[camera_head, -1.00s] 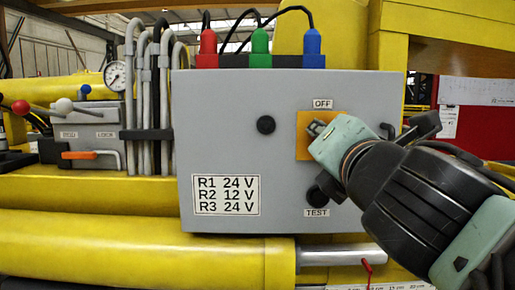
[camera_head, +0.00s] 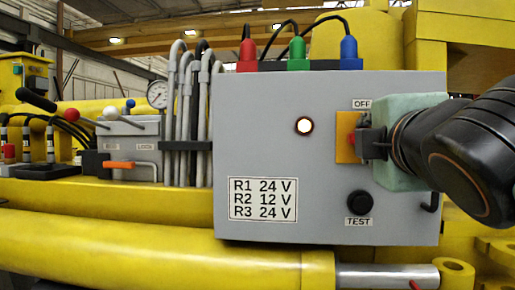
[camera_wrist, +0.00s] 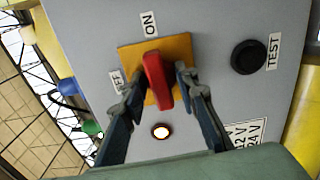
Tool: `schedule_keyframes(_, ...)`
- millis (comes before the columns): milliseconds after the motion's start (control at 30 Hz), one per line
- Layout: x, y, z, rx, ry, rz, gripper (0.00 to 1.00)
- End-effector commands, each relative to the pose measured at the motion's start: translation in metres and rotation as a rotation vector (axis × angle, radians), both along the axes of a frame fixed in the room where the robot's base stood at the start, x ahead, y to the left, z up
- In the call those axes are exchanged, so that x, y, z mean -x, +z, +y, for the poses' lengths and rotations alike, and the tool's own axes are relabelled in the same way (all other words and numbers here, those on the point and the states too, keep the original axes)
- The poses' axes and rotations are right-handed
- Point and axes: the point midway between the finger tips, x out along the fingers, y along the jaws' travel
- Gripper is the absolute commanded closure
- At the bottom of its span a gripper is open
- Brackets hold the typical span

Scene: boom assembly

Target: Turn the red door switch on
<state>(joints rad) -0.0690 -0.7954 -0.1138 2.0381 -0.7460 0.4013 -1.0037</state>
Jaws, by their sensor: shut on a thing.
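The red door switch (camera_wrist: 157,82) is a red handle on a square orange plate (camera_wrist: 184,47), which also shows on the grey box's front in the head view (camera_head: 345,137). In the wrist view the handle's long axis points toward the ON label (camera_wrist: 149,25), with the OFF label (camera_wrist: 115,78) off to its side. My gripper (camera_wrist: 158,85) has a finger on each side of the handle and is shut on it. In the head view my gripper (camera_head: 366,144) comes in from the right and hides most of the handle and the ON label.
A round lamp (camera_head: 304,126) on the grey box (camera_head: 260,145) is lit. A black TEST button (camera_head: 359,202) sits below the switch. Red, green and blue plugs (camera_head: 297,54) stand on top. Levers (camera_head: 84,115), a gauge (camera_head: 157,94) and grey pipes are at left.

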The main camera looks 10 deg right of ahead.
Motion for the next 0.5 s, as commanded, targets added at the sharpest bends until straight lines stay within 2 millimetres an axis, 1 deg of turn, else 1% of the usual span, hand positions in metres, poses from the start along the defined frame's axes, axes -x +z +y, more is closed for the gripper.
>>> schedule_keyframes(33,-0.0006,-0.0030,0.0004,-0.016,0.000,-0.003,0.97)
schedule_keyframes(200,-0.0006,-0.0019,0.0001,-0.054,0.000,-0.012,0.97)
schedule_keyframes(500,-0.0005,-0.0009,0.0002,-0.069,0.000,-0.017,0.97)
